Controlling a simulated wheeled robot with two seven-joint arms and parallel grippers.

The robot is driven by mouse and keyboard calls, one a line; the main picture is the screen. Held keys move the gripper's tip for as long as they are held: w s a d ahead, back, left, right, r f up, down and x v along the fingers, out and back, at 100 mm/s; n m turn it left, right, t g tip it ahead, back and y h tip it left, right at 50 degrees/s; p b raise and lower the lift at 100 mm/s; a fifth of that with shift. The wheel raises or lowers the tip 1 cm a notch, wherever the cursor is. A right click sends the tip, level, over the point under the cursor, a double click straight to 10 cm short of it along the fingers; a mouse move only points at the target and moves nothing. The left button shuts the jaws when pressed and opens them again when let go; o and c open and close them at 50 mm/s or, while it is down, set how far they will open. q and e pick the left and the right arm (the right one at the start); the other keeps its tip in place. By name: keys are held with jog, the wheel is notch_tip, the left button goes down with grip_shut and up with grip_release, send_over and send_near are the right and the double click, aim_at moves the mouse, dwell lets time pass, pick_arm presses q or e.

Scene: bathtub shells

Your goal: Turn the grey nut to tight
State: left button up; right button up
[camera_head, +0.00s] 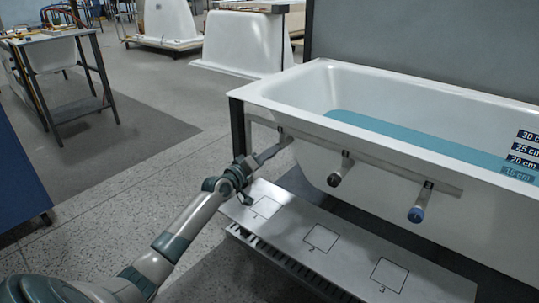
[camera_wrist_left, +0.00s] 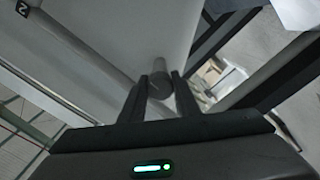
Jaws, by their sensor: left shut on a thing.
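The white bathtub (camera_head: 300,85) holds blue-green water. Several pipe fittings come out of a grey rail (camera_head: 385,172) along its near side. My left gripper (camera_head: 283,143) reaches up to the leftmost fitting, with its fingertips at the end of it. In the left wrist view, the grey nut (camera_wrist_left: 159,85) sits between the two dark fingers of the left gripper (camera_wrist_left: 162,98), which are closed on it. In the head view the nut is mostly hidden by the fingers. My right gripper is not in view.
The middle fitting (camera_head: 341,170) has a dark reddish end and the right one a blue end (camera_head: 416,215). A grey shelf (camera_head: 345,262) with numbered squares lies below the rail. Free floor (camera_head: 120,190) is at left; a workbench (camera_head: 70,75) stands behind it.

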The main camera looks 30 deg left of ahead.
pick_arm(q)
jog(key=shift+f, duration=0.15)
jog(key=o, duration=1)
jog(key=shift+o, duration=0.2)
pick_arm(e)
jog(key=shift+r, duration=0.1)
pick_arm(q)
jog(key=shift+s, duration=0.45)
jog(key=s+a+p, duration=0.1)
jog(key=s+p, duration=0.2)
jog(key=s, duration=1.3)
jog(key=shift+s+a, duration=0.2)
jog(key=shift+s, duration=0.05)
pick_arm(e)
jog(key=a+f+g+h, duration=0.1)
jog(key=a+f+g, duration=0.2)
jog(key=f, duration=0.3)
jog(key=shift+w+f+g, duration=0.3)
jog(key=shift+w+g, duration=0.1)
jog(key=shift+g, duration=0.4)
